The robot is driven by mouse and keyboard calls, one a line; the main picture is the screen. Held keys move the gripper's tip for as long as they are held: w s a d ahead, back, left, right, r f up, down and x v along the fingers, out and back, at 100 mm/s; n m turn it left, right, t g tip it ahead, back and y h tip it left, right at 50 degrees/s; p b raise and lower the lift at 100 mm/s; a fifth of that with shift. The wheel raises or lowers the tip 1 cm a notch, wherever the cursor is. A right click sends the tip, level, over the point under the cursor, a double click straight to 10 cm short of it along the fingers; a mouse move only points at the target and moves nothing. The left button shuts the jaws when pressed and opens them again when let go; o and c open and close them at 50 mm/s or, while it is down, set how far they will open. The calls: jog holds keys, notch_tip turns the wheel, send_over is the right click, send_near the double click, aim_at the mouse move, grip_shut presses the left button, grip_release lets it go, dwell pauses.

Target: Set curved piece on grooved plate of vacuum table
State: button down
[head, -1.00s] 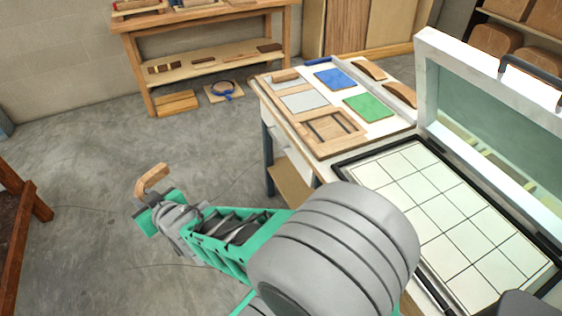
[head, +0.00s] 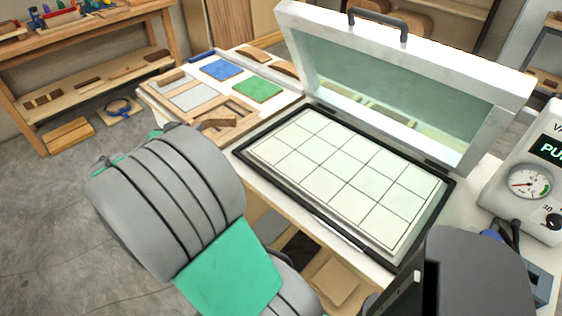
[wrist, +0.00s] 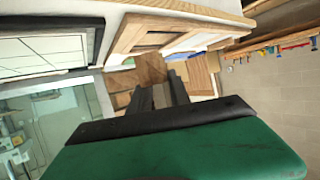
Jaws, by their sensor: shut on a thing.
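My gripper (wrist: 162,88) shows as two dark fingers in the wrist view, shut on the piece. In the head view my arm hides the gripper and part of the piece. The grooved plate (head: 340,175) is white with dark crossing lines, lies flat in the black-edged vacuum table and is bare. It also shows at the left of the wrist view (wrist: 40,48). The piece is left of the plate, apart from it.
The vacuum table's lid (head: 400,80) stands open behind the plate. A control box with a gauge (head: 527,185) stands at the right. A blue sheet (head: 221,70), a green sheet (head: 257,89) and other curved wood pieces (head: 285,68) lie on the bench at the back left.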

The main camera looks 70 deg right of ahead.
jog(key=s+d+m+g, duration=0.1)
jog(key=s+g, duration=0.1)
jog(key=s+d+r+m+g, duration=0.1)
jog(key=s+d+m, duration=0.1)
jog(key=s, duration=0.1)
jog(key=s+d+r+m+g, duration=0.1)
jog(key=s+d+g, duration=0.1)
jog(key=s, duration=0.1)
jog(key=shift+s+m+g+b, duration=0.15)
jog(key=shift+m+g+b, duration=0.15)
jog(key=shift+m, duration=0.1)
jog(key=m+g+y+p, duration=0.1)
jog(key=m+g+p, duration=0.1)
jog(key=m+g, duration=0.2)
send_over(294, 151)
notch_tip(294, 151, down, 8)
jog(key=shift+f, duration=0.1)
notch_tip(294, 151, down, 3)
jog(key=shift+d+r+n, duration=0.1)
jog(key=shift+n, duration=0.2)
jog(key=shift+f, duration=0.35)
jog(key=c, duration=1.2)
grip_release()
